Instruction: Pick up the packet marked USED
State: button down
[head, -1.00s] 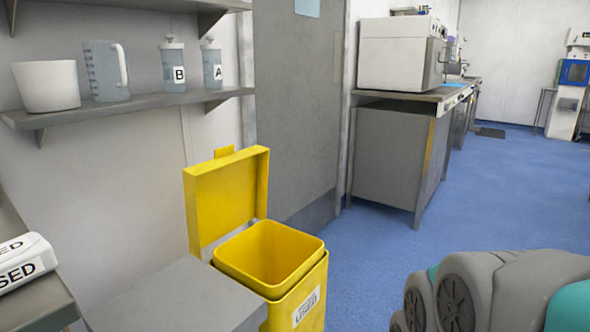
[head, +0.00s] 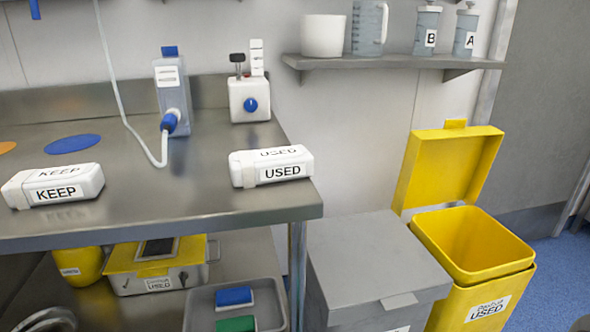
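The white packet marked USED (head: 271,166) lies on the steel table (head: 205,208) near its right end, label facing me. A similar white packet marked KEEP (head: 54,186) lies on the same table at the far left. Nothing touches the USED packet. My gripper is not in view.
An open yellow bin labelled USED (head: 478,285) stands right of the table, beside a closed grey bin (head: 375,260). Behind the packet stand a white device with a blue knob (head: 249,100) and a grey device with a hose (head: 172,95). A wall shelf (head: 400,62) holds containers.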

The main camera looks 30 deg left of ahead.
aim_at(248, 168)
jog(key=u, duration=1.55)
jog(key=j, duration=0.35)
jog(key=k+j+z, duration=0.1)
jog(key=j, duration=0.2)
